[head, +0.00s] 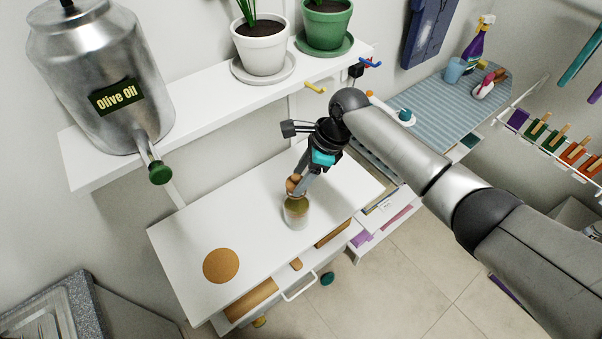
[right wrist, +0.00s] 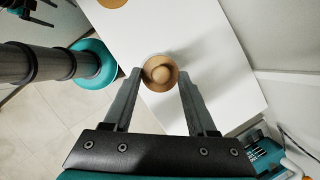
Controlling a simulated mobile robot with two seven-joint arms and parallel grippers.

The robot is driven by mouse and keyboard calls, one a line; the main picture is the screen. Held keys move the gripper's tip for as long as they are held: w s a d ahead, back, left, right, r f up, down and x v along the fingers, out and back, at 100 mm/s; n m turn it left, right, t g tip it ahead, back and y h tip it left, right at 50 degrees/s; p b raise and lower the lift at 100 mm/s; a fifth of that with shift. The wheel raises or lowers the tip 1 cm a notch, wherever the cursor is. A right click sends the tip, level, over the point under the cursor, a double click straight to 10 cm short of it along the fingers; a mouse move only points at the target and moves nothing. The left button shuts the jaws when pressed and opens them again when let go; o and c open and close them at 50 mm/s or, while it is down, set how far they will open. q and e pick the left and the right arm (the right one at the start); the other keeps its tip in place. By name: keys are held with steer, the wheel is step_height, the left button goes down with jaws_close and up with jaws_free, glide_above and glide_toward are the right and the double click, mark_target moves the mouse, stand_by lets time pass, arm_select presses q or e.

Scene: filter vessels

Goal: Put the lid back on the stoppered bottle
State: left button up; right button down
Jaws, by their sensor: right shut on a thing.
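The stoppered bottle (head: 296,213) is a short clear vessel with greenish contents, standing upright on the white tabletop. Its wooden lid (head: 293,184), round with a knob, is between the fingertips of my right gripper (head: 298,187), right above the bottle's mouth. I cannot tell whether lid and bottle touch. In the right wrist view the lid (right wrist: 160,73) shows from above between the two fingers and hides the bottle beneath. My right gripper is shut on the lid. My left gripper is not in view.
A round cork mat (head: 221,266) lies on the white table (head: 190,236), left of the bottle. An open drawer with a white handle (head: 300,287) is below the front edge. A shelf above bears a metal olive oil can (head: 100,75) and potted plants (head: 260,45).

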steer(key=shift+p, duration=0.45)
stand_by(0.7)
jaws_free()
stand_by(0.6)
steer(key=shift+r, duration=3.45)
steer(key=shift+c, duration=0.2)
jaws_close()
